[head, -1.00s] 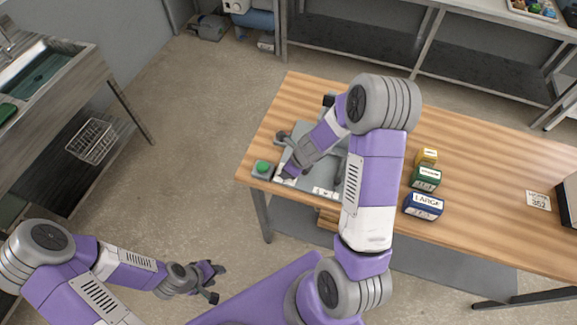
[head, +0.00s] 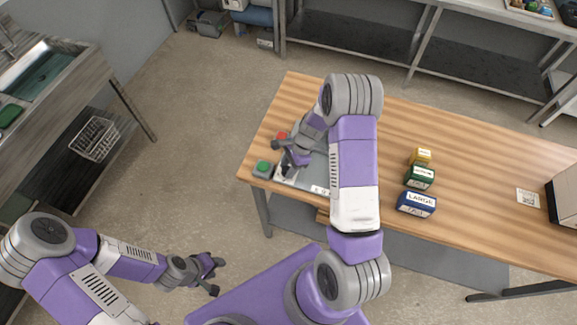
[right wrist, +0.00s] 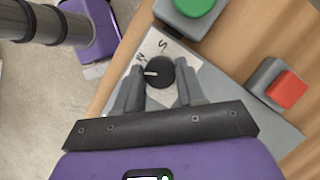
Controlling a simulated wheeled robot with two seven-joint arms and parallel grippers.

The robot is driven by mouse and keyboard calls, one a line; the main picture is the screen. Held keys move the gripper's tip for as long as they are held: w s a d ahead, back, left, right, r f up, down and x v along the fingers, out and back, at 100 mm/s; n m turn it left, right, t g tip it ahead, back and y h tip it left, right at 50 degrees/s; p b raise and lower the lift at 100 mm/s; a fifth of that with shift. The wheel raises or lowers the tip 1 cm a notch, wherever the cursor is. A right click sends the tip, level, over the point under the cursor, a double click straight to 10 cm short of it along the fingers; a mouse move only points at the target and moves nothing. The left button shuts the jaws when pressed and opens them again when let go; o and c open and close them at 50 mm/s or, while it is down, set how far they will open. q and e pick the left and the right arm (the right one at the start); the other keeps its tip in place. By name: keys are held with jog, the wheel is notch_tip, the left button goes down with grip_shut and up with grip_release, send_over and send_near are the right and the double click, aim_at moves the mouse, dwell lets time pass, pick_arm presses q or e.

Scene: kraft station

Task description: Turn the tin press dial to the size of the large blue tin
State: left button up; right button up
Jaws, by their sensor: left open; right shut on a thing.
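The large blue tin (head: 416,204), marked LARGE, stands on the wooden table right of my right arm. The black dial (right wrist: 159,74) sits on a white label plate on the grey tin press (head: 315,178). In the right wrist view its white pointer points left, just below the M mark; an S mark is further up. No L mark is visible there. My right gripper (right wrist: 160,90) is shut on the dial, with a finger on each side. In the head view my right gripper (head: 289,160) is over the press. My left gripper (head: 216,276) is open and empty, off the table.
A green button (head: 263,167) and a red button (head: 282,136) flank the dial. A green tin (head: 419,177) and a yellow tin (head: 421,156) stand behind the blue one. A sign card (head: 528,197) lies at the right. The table between tins and card is clear.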

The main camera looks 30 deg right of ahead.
jog(key=n+g, duration=0.1)
jog(key=n, duration=0.1)
jog(key=shift+f+n, duration=0.1)
jog(key=shift+n, duration=0.3)
jog(key=shift+w+a+n+g+b, duration=0.1)
jog(key=shift+n+g+b, duration=0.65)
jog(key=shift+n, duration=1.05)
jog(key=o, duration=1)
jog(key=v, duration=0.7)
jog(key=shift+w+r, duration=0.1)
jog(key=shift+r, duration=0.25)
